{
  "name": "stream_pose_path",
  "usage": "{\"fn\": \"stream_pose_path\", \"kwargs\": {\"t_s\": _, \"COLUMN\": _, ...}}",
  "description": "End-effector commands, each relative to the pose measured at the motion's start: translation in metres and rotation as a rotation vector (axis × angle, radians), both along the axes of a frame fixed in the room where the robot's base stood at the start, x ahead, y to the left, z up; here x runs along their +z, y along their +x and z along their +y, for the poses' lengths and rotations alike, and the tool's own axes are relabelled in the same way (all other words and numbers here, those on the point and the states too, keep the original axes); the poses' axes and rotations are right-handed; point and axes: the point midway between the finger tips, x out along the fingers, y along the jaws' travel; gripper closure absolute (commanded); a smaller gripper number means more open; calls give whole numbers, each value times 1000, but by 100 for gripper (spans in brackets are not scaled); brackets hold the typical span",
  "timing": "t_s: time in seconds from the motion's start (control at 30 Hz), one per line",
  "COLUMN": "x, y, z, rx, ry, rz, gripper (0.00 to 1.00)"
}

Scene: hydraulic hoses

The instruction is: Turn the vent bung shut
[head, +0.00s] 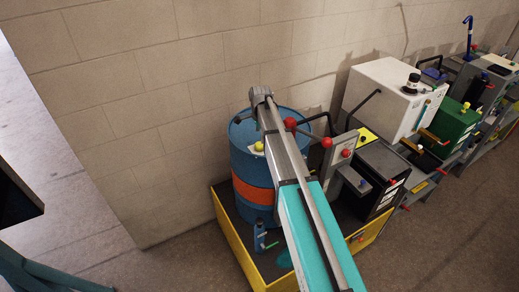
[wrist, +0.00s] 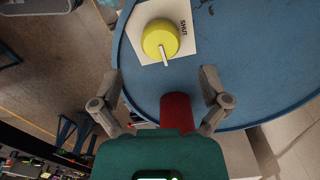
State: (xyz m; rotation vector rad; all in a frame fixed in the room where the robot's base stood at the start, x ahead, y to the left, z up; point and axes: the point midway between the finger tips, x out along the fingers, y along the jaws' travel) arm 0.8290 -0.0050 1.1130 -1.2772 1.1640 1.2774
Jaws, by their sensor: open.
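The vent bung is a round yellow knob (wrist: 160,38) on a white plate (wrist: 152,12) marked SHUT, on top of the blue drum (wrist: 245,62). A pale pointer on the knob points down in the wrist view, away from the word SHUT. In the head view the yellow knob (head: 259,146) shows beside my arm, on the drum (head: 240,165) with an orange band. My gripper (wrist: 162,78) is open and empty, its fingers spread near the drum's rim. The knob lies ahead of the fingertips, apart from them.
A red cylinder (wrist: 176,109) shows between my fingers; what it belongs to is unclear. The drum stands in a yellow-edged tray (head: 237,246) with a blue bottle (head: 260,236). Red-balled handles (head: 329,143) and a white cabinet (head: 385,95) stand right. A wall stands behind.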

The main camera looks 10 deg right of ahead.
Motion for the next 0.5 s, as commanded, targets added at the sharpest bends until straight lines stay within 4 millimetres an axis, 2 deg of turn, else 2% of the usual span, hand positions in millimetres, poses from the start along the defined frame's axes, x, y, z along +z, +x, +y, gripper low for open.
{"fn": "stream_pose_path", "kwargs": {"t_s": 0.03, "x": -8, "y": 0, "z": 0, "rx": 0, "ry": 0, "rz": 0, "gripper": 5}}
{"fn": "stream_pose_path", "kwargs": {"t_s": 0.5, "x": -42, "y": 0, "z": 0, "rx": 0, "ry": 0, "rz": 0, "gripper": 5}}
